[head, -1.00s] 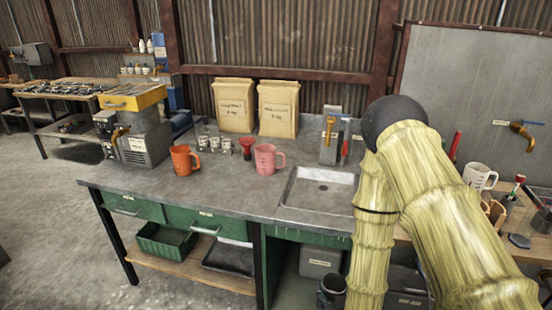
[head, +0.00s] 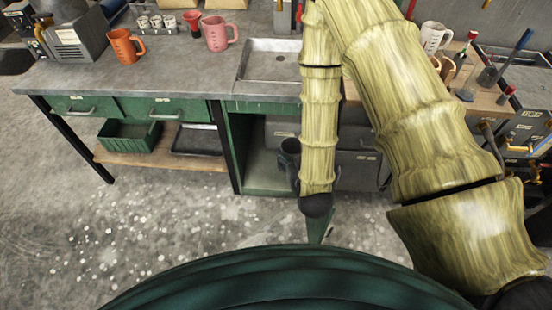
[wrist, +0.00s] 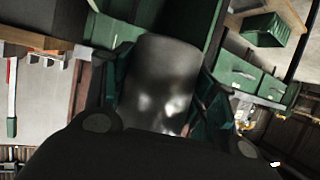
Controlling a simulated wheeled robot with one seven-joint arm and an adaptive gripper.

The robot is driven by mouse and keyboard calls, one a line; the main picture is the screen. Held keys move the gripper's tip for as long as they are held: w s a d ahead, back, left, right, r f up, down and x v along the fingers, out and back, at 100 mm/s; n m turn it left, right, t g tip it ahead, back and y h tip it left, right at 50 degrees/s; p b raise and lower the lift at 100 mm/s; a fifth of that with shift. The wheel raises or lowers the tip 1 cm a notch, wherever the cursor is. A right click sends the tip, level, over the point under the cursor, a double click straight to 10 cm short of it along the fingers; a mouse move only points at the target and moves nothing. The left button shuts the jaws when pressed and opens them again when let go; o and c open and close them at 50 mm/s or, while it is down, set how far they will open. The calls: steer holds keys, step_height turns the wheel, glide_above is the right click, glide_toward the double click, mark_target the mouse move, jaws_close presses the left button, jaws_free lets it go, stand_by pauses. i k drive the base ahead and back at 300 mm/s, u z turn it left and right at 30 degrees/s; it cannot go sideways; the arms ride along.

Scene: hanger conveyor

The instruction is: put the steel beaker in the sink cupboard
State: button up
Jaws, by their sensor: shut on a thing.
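The steel beaker (wrist: 163,92) is a dark grey, shiny cylinder in the wrist view. My gripper (wrist: 161,76) is shut around its sides, with a dark green finger on each side. The sink cupboard (head: 262,160) is the open green bay under the sink (head: 268,68). In the wrist view the beaker is in front of green cabinet panels. A dark rounded thing beside my forearm shows at the cupboard opening in the head view; I cannot tell whether it is the held beaker. My forearm hides the opening's right part.
A grey box (head: 281,131) stands inside the cupboard. Left of it are green drawers (head: 157,108) and a low shelf with a green bin (head: 128,135). An orange jug (head: 122,46) and a pink jug (head: 216,36) stand on the worktop. The floor before the drawers is clear.

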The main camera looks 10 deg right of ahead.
mark_target(262, 169)
steer(key=u, duration=0.5)
steer(key=k, duration=0.6)
steer(key=u, duration=0.6)
steer(key=i, duration=1.15)
steer(key=z, duration=0.65)
